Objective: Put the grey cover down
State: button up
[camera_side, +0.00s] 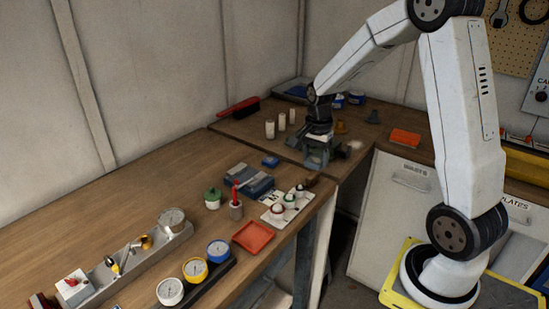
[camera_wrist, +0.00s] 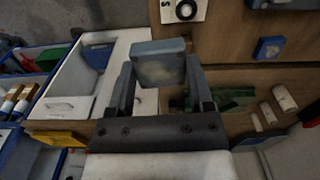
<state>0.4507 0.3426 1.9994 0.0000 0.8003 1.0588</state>
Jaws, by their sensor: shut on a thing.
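My gripper (camera_side: 318,146) hangs over the far part of the bench, near the corner where the two counters meet. In the wrist view my gripper (camera_wrist: 160,75) has its jaws shut on the grey cover (camera_wrist: 158,62), a blue-grey block shape with a pale smudged face. The cover spans between the two fingers. In the side view the cover (camera_side: 317,158) shows small and dark below the jaws; I cannot tell whether it touches anything beneath.
A blue-grey box (camera_side: 249,181) and a blue block (camera_side: 270,162) stand nearer on the bench. A white plate (camera_side: 275,218) holds round pieces beside a red tray (camera_side: 253,237). White cylinders (camera_side: 269,129) stand left of my gripper. A green board (camera_wrist: 232,98) lies near the jaws.

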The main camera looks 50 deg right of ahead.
jog(key=shift+w+a+f+n, duration=0.55)
jog(key=shift+a+f+n, duration=0.25)
jog(key=shift+a+n, duration=2.1)
jog(key=shift+w+a+f+n, duration=0.55)
jog(key=shift+a+f+n, duration=0.25)
jog(key=shift+a+n, duration=2.1)
jog(key=shift+w+a+f+n, duration=0.55)
jog(key=shift+a+f+n, duration=0.25)
jog(key=shift+a+n, duration=2.1)
jog(key=d+r+m, duration=0.1)
jog(key=d+m, duration=0.2)
jog(key=d+r+m, duration=0.1)
jog(key=d+m, duration=0.3)
jog(key=s+d+r+m, duration=0.1)
jog(key=d+m, duration=0.2)
jog(key=d, duration=0.1)
jog(key=s+d+m, duration=0.1)
jog(key=d+m, duration=0.1)
jog(key=m, duration=0.1)
jog(key=s+d+r+m, duration=0.1)
jog(key=d+m, duration=0.2)
jog(key=s+d+r+m, duration=0.1)
jog(key=d+m, duration=0.1)
jog(key=d, duration=0.1)
jog(key=shift+r+m, duration=0.15)
jog(key=shift+m, duration=0.25)
